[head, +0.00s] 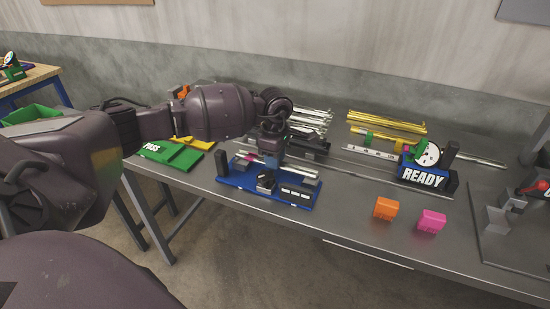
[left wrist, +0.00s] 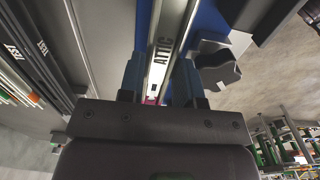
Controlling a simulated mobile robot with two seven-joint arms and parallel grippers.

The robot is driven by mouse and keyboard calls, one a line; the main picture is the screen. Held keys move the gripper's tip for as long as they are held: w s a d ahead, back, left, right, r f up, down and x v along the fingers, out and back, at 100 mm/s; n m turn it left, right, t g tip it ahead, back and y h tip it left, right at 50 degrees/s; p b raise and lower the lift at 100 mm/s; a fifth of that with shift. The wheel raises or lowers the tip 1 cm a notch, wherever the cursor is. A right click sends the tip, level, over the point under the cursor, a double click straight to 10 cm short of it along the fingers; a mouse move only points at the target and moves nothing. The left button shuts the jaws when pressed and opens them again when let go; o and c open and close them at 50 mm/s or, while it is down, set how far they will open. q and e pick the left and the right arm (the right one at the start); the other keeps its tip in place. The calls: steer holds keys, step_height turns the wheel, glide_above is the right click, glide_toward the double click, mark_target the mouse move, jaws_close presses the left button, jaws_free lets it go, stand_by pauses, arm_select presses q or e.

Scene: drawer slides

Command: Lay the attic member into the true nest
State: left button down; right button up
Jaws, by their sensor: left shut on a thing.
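My left gripper (head: 270,156) is over the blue fixture plate (head: 236,182), shut on a silver slide member. The member (left wrist: 170,45) bears the letters "ATTIC" in the left wrist view and runs between my two fingers. In the head view the silver member (head: 298,171) lies lengthwise over the plate, with its middle partly hidden by my gripper. I cannot tell whether it touches the plate or its blocks. A black knob-like part (head: 266,181) stands at the plate's front. No label reading "true" is legible. My right gripper is not in view.
Silver rails (head: 312,118) and gold rails (head: 387,123) lie at the back. A green "PASS" tray (head: 171,154) is at left. A dial gauge stand marked "READY" (head: 424,178) is at right. Orange (head: 386,209) and pink blocks (head: 431,221) sit near the front edge.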

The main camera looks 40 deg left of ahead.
arm_select(q)
steer(key=shift+f, duration=0.35)
stand_by(0.3)
steer(key=shift+f+b, duration=0.4)
steer(key=shift+f, duration=0.2)
steer(key=shift+f, duration=0.3)
steer(key=c, duration=0.7)
jaws_free()
steer(key=shift+c, duration=0.2)
steer(key=shift+r, duration=0.1)
steer(key=shift+r+p, duration=0.65)
steer(key=shift+r, duration=1.8)
